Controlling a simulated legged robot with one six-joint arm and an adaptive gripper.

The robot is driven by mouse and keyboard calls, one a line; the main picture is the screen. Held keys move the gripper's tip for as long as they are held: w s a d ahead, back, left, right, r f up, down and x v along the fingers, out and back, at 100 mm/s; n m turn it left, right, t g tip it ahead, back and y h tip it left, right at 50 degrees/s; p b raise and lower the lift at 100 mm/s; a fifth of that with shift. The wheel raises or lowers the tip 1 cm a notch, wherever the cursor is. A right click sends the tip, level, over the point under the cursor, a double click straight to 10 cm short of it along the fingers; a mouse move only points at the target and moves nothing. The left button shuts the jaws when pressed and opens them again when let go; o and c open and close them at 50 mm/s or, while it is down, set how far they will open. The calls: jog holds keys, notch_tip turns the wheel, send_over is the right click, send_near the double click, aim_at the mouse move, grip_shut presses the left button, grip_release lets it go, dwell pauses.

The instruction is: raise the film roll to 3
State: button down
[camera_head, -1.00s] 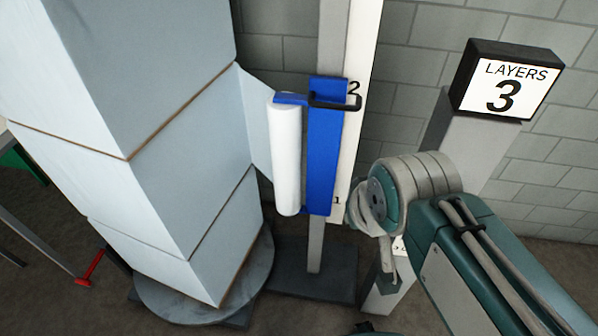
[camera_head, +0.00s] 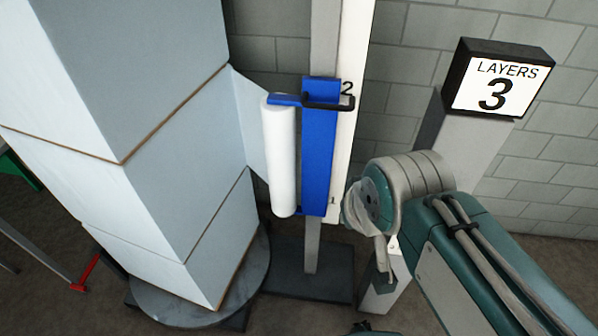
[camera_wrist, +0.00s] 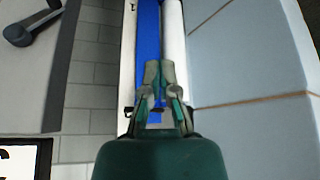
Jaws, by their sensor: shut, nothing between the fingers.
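The white film roll (camera_head: 280,160) hangs upright on a blue carriage (camera_head: 320,160) that rides a grey mast. A black handle (camera_head: 328,102) crosses the carriage's top, just below the 2 on the white scale (camera_head: 347,130); the 1 is near the carriage's lower end. A clear film web runs from the roll to the wrapped stack. In the wrist view, my gripper (camera_wrist: 160,68) is shut and empty in front of the carriage (camera_wrist: 148,25) and roll (camera_wrist: 173,25). The handle (camera_wrist: 152,108) shows partly behind my fingers; contact cannot be told. My arm hides the fingers in the head view.
The tall pale stack (camera_head: 190,165) stands on a round turntable (camera_head: 185,310) left of the roll. A LAYERS 3 sign (camera_head: 497,88) stands on a grey post to the right. A crank-like lever (camera_wrist: 38,28) shows in the wrist view. A block wall is behind.

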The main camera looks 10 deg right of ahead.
aim_at(334, 109)
jog(key=c, duration=0.6)
grip_release()
jog(key=shift+a+f, duration=0.1)
jog(key=shift+f, duration=0.05)
jog(key=w+a+f+m+y, duration=0.1)
jog(key=w+a+m+y, duration=0.2)
jog(key=w+m+y, duration=0.45)
jog(key=w+d+r+m+t, duration=0.2)
jog(key=w+d+m+t, duration=0.65)
jog(key=w+d, duration=0.45)
jog(key=shift+n+t+h, duration=0.35)
jog(key=shift+n+h, duration=0.1)
jog(key=shift+n, duration=0.05)
jog(key=x, duration=0.9)
jog(key=shift+w, duration=0.35)
grip_shut()
